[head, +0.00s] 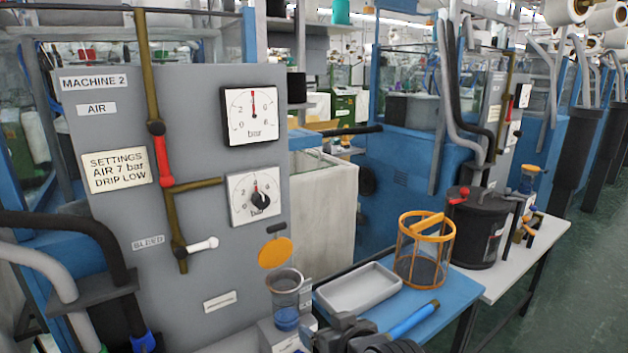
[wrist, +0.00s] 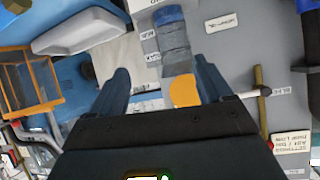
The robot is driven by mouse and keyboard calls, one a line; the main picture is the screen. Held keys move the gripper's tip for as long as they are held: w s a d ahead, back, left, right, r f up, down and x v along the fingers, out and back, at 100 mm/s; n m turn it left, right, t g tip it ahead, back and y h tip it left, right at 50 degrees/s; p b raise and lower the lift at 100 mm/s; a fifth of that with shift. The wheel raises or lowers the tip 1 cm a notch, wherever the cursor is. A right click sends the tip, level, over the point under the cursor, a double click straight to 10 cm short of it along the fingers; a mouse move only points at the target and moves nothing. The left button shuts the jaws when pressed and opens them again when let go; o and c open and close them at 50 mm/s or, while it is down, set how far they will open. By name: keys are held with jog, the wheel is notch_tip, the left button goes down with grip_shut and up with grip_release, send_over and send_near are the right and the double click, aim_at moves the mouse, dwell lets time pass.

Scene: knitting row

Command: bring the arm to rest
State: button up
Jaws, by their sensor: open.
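My gripper (wrist: 161,68) shows in the wrist view with its two dark fingers apart and nothing held between them. Beyond the fingers are the grey panel (head: 205,277), a clear cup with blue in its lower part (head: 286,312) and an orange disc (head: 275,252). The cup (wrist: 172,38) and the disc (wrist: 184,91) also show in the wrist view, and the gap between the fingers looks toward them. I cannot tell how far off they are. In the head view, dark parts of my arm show at the bottom, right of the cup.
A blue table (head: 452,297) holds a white tray (head: 359,289) and an orange-framed basket (head: 424,250). A black pot (head: 476,230) stands on the white table behind. The panel carries two gauges, a red lever (head: 162,160) and a white lever (head: 203,244). Green floor is open at right.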

jog(key=s+d+f+m+t+h, duration=0.1)
jog(key=s+d+f, duration=0.25)
jog(key=s, duration=0.55)
jog(key=s+d+f+m+t+h, duration=0.1)
jog(key=s+d+f, duration=0.1)
jog(key=s+d, duration=0.45)
jog(key=s+d+f+m+h, duration=0.1)
jog(key=s+d+f, duration=0.1)
jog(key=s, duration=0.8)
jog(key=s+d+r, duration=0.2)
jog(key=s+r, duration=0.2)
jog(key=s, duration=0.3)
jog(key=s+d+r+t+h, duration=0.1)
jog(key=s+d+r, duration=0.1)
jog(key=s+r, duration=0.3)
jog(key=s+d+r+m+t+h, duration=0.1)
jog(key=s+d+r, duration=0.2)
jog(key=s, duration=0.8)
notch_tip(320, 180, up, 2)
jog(key=shift+r, duration=0.1)
jog(key=shift+s+d, duration=0.1)
jog(key=shift+c, duration=0.3)
